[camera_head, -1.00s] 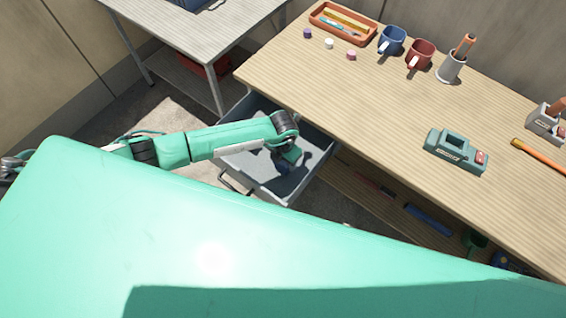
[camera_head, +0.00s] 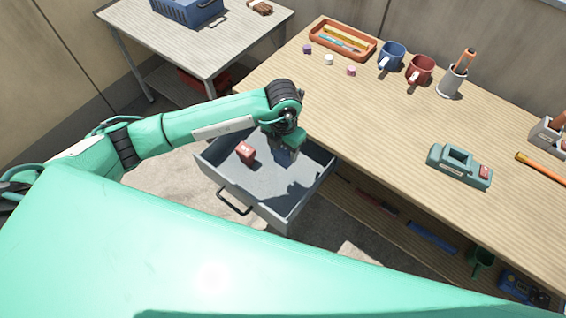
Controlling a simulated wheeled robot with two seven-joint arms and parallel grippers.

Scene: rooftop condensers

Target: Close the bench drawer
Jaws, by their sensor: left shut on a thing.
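The bench drawer (camera_head: 262,193), a grey tray with a dark bar handle (camera_head: 235,207) on its front, stands pulled out from under the wooden bench (camera_head: 400,120). My left gripper (camera_head: 288,152) reaches in from the left and points down over the inner right part of the drawer, away from the handle. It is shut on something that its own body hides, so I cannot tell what. My right gripper is not in view.
On the bench are an orange tray (camera_head: 318,44), blue and red mugs (camera_head: 391,55), a pen cup (camera_head: 453,81) and a teal device (camera_head: 461,167). A side table (camera_head: 205,50) with a blue crate (camera_head: 186,8) stands at upper left. Tools lie on the shelf below.

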